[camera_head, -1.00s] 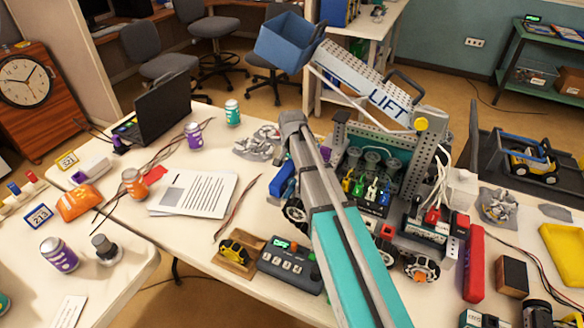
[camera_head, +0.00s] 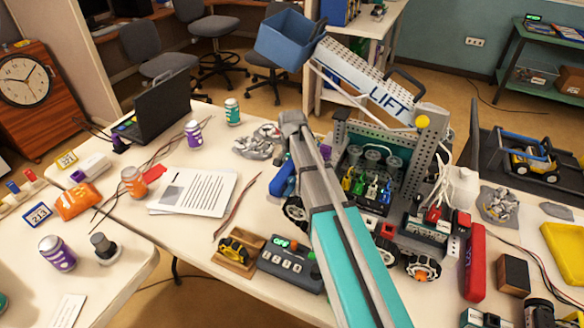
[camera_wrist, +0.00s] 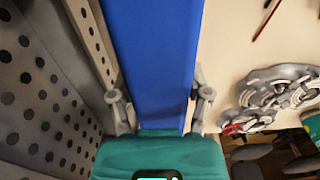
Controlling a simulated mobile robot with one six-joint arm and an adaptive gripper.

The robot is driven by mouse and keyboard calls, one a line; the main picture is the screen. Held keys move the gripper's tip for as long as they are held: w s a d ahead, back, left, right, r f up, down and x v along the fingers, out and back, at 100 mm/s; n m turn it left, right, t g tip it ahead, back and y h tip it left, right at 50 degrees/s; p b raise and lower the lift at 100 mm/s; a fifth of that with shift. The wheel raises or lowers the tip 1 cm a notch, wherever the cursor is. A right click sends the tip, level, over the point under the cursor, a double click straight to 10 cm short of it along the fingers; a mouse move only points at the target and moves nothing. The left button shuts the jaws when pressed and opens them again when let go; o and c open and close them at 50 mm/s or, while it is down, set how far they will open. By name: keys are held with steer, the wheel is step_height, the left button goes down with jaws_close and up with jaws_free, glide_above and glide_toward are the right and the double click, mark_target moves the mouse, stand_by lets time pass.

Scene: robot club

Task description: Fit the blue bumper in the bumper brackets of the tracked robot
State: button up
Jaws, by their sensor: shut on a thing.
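The blue bumper (camera_wrist: 155,60) is a long, plain blue bar between the two fingers of my gripper (camera_wrist: 161,98) in the wrist view. The gripper is shut on it. In the head view, the bumper (camera_head: 283,180) shows partly at the left side of the large robot (camera_head: 437,165) with the LIFT arm; my arm hides the rest and my gripper. The robot's grey perforated plate (camera_wrist: 38,85) is close left of the bumper in the wrist view. I see roller wheels on this robot, no clear tracks. I cannot make out the bumper brackets or tell whether the bumper touches them.
Printed sheets (camera_head: 195,190) and crumpled silver material (camera_head: 258,142) lie left of the robot. A control box (camera_head: 291,268) and a wooden tray (camera_head: 226,263) are at the front. A red bar (camera_head: 475,262) and a speaker (camera_head: 512,276) crowd the right.

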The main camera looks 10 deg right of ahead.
steer(key=shift+f+b, duration=0.5)
steer(key=shift+b, duration=0.05)
stand_by(1.3)
steer(key=o, duration=1.4)
steer(key=shift+c, duration=0.2)
steer(key=shift+r, duration=0.15)
steer(key=shift+r+p, duration=3.4)
steer(key=shift+p, duration=0.15)
steer(key=shift+s, duration=0.1)
